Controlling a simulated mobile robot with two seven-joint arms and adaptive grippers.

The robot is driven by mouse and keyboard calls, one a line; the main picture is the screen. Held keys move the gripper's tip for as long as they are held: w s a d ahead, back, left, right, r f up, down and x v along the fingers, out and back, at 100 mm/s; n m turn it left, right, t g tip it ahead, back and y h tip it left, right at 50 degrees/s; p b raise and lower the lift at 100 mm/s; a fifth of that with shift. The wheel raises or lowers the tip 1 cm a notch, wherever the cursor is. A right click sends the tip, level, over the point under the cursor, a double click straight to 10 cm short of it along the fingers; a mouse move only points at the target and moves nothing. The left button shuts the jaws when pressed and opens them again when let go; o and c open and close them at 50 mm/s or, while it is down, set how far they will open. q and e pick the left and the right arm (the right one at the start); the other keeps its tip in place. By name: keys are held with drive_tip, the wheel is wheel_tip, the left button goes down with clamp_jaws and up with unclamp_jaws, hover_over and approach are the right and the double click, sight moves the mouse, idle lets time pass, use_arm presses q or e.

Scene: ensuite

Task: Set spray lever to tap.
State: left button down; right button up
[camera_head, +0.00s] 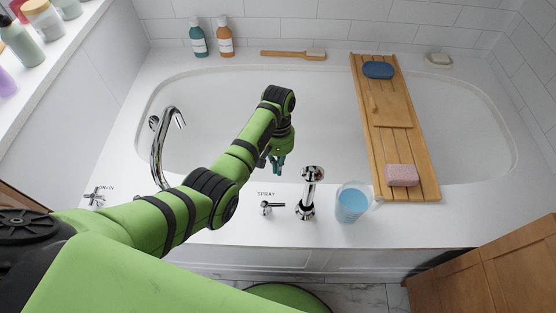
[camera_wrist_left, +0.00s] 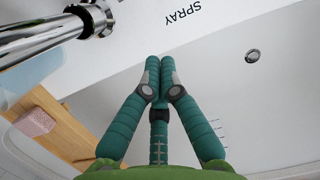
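The chrome spray lever (camera_head: 272,208) sits on the tub's front deck below the printed SPRAY label (camera_head: 266,194). Its handle points right, toward the chrome hand shower (camera_head: 310,190). My left gripper (camera_head: 277,167) hangs beyond the lever, over the tub's near inner side, and does not touch the lever. In the left wrist view its teal fingers (camera_wrist_left: 158,78) are together at the tips with nothing seen between them. That view shows the SPRAY label (camera_wrist_left: 183,13) but I cannot make out the lever there. My right gripper is not in view.
The curved tap spout (camera_head: 165,145) stands left of my arm, with a cross DRAIN handle (camera_head: 95,196) farther left. A cup of blue liquid (camera_head: 351,203) is right of the hand shower. A wooden caddy (camera_head: 421,165) with a pink sponge (camera_head: 401,175) spans the tub.

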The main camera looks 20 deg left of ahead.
use_arm(q)
drive_tip(key=x, duration=0.4)
drive_tip(key=shift+f+b, duration=0.15)
drive_tip(key=shift+b, duration=0.2)
drive_tip(key=s, duration=0.1)
drive_tip(key=s+p, duration=0.1)
drive_tip(key=s, duration=0.1)
drive_tip(key=shift+d+f+p, duration=0.4)
drive_tip(key=shift+s+d+f, duration=0.1)
drive_tip(key=shift+s+d, duration=0.05)
drive_tip(key=shift+s, duration=0.3)
drive_tip(key=shift+f, duration=0.1)
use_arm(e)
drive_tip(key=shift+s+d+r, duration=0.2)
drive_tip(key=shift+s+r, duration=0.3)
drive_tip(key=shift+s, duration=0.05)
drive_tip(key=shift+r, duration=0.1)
